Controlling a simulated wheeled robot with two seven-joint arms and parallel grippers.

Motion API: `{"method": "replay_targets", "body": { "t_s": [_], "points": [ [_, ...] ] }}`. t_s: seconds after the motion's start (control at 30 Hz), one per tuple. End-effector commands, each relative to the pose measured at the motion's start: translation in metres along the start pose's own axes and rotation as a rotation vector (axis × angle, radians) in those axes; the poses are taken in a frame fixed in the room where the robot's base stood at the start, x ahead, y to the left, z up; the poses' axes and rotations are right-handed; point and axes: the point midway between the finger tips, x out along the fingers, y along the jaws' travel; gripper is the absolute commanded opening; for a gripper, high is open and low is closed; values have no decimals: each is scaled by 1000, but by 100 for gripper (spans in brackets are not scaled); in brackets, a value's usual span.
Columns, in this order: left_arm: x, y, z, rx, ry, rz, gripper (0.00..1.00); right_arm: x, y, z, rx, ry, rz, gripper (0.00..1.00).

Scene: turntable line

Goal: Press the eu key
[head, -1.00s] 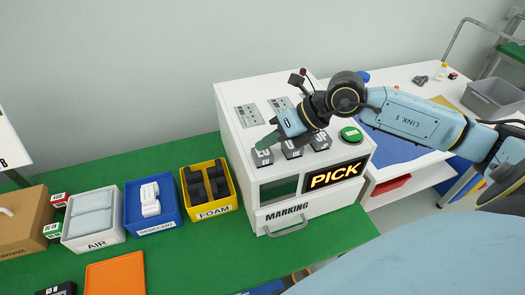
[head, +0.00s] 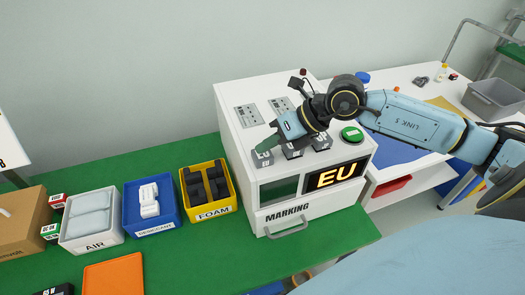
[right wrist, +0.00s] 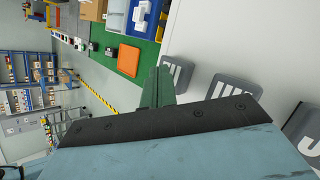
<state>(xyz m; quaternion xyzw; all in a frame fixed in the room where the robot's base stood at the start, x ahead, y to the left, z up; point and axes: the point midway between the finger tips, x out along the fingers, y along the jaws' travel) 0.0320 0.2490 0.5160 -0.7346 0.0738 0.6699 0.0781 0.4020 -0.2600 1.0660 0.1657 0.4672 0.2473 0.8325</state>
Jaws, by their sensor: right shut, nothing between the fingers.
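The marking machine (head: 255,195) is a white box with grey keys on its sloped top. The eu key (head: 263,158) is the leftmost of the row. The machine's display (head: 335,177) reads EU in lit letters. My right gripper (head: 266,146) is shut and empty, its green fingertips at the eu key and covering part of it. I cannot tell whether they touch it. My left gripper is not in view.
Two more keys, the middle key (head: 291,151) and the right key (head: 321,142), sit under my right gripper and wrist. A green button (head: 352,134) is further right. Bins of foam (head: 211,213), desiccant (head: 154,231) and air pillows (head: 95,245) stand left on the green table.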

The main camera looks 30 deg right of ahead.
Motion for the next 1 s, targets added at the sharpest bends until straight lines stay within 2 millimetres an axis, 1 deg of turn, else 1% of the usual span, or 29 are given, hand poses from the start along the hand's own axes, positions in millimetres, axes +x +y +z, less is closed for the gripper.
{"method": "replay_targets", "body": {
  "t_s": [0.37, 0.7, 1.0],
  "points": [
    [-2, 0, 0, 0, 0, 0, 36, -1, 1, 0, 1, 3, 0, 0],
    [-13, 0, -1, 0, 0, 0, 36, -13, 9, 9, 1, 2, -1, 0],
    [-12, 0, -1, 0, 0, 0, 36, -13, 9, 9, 1, 1, 0, 0]
  ]
}}
